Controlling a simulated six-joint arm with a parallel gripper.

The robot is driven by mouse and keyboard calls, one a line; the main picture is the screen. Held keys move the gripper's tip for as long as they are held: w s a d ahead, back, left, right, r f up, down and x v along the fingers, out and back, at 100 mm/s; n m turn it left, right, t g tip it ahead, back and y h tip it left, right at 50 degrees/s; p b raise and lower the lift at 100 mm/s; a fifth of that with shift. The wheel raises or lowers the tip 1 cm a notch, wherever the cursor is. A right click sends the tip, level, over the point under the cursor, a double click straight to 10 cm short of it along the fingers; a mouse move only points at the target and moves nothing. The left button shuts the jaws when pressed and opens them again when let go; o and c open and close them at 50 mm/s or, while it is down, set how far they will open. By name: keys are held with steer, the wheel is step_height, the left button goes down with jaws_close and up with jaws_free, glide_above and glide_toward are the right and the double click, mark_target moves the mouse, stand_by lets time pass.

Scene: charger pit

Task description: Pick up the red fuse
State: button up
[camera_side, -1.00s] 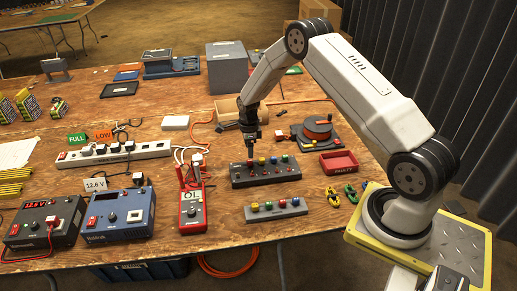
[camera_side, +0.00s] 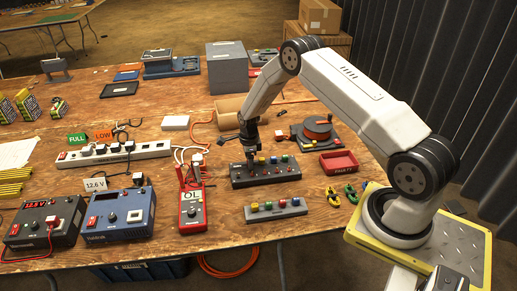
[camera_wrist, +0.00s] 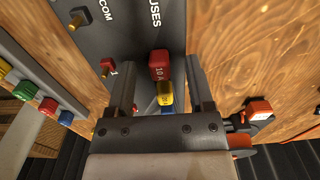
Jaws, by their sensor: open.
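The red fuse (camera_wrist: 159,64), marked 10, stands in the dark fuse block (camera_side: 265,181) with the FUSES lettering. My gripper (camera_side: 250,159) is over the left end of this block. In the wrist view, my two fingers are apart, one on each side of the red fuse, with visible gaps, so I see no grip on it. A blue and yellow fuse (camera_wrist: 165,99) shows beyond the red one, nearer the gripper body. In the side view, my fingers largely hide the red fuse. How deep the fingertips reach is hard to tell.
Yellow and green fuses (camera_side: 285,157) stand along the same block. A grey block (camera_side: 277,215) with several coloured fuses lies in front. A red tray (camera_side: 338,162) is at the right. A red multimeter (camera_side: 192,208) stands at the left.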

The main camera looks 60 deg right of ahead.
stand_by(0.3)
jaws_close()
steer(key=shift+r, duration=0.1)
steer(key=shift+r, duration=0.7)
steer(key=s+a+r, duration=0.4)
steer(key=s+r, duration=0.7)
steer(key=s, duration=0.2)
steer(key=shift+s+r, duration=0.2)
stand_by(0.4)
